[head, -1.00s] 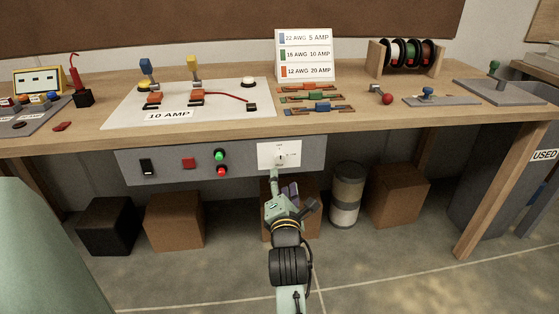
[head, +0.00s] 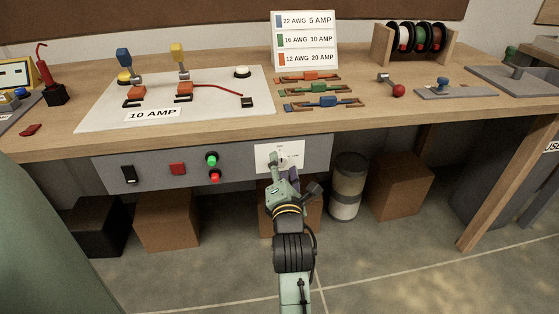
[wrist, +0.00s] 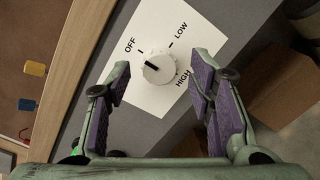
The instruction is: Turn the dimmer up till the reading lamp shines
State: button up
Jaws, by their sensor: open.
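The dimmer is a white round knob (wrist: 159,67) on a white plate (wrist: 205,33) marked OFF, LOW and HIGH. Its dark pointer mark points toward OFF. The plate (head: 266,157) is on the grey panel under the bench, partly hidden behind my gripper in the head view. My gripper (head: 281,168) is in front of the plate. In the wrist view my gripper (wrist: 161,74) is open, with purple-padded fingers on either side of the knob, and the knob appears between and beyond the fingertips, apart from them. I see no reading lamp that I can identify.
The grey panel (head: 110,175) also has a black switch (head: 129,175), a red square (head: 177,169), and green (head: 212,160) and red (head: 215,177) buttons. The wooden bench edge (head: 200,144) overhangs it. Boxes (head: 167,222) and a drum (head: 347,185) stand below.

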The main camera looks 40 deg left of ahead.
jog(key=shift+w+a, duration=0.2)
jog(key=shift+c, duration=0.3)
grip_shut()
dwell(0.3)
